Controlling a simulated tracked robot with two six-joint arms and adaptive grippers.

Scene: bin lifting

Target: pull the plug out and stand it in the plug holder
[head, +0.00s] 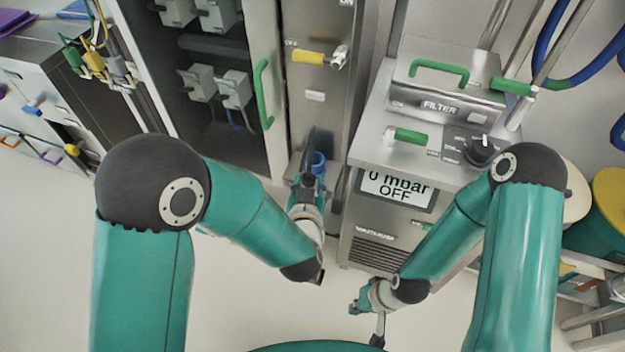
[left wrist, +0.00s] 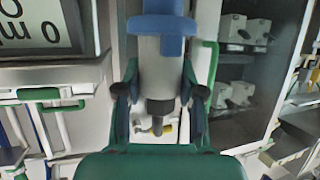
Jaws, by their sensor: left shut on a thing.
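The plug is a grey cylinder with a blue collar (left wrist: 162,25) and a dark narrower end, seen in the left wrist view. Its blue part (head: 318,161) also shows in the head view, in front of the steel panel's lower end. My left gripper (head: 308,180) is shut on the plug, with one finger on each side of its body in the left wrist view (left wrist: 160,97). My right gripper (head: 364,318) hangs low in front of the pump unit, its fingers apart and empty. I cannot make out the plug holder for certain.
A steel pump unit (head: 393,222) with an "OFF" display stands right of the left gripper. A steel panel with a yellow handle (head: 308,57) rises behind. An open cabinet with grey blocks (head: 235,88) and a green door handle (head: 263,95) is at left. The floor (head: 60,240) is clear.

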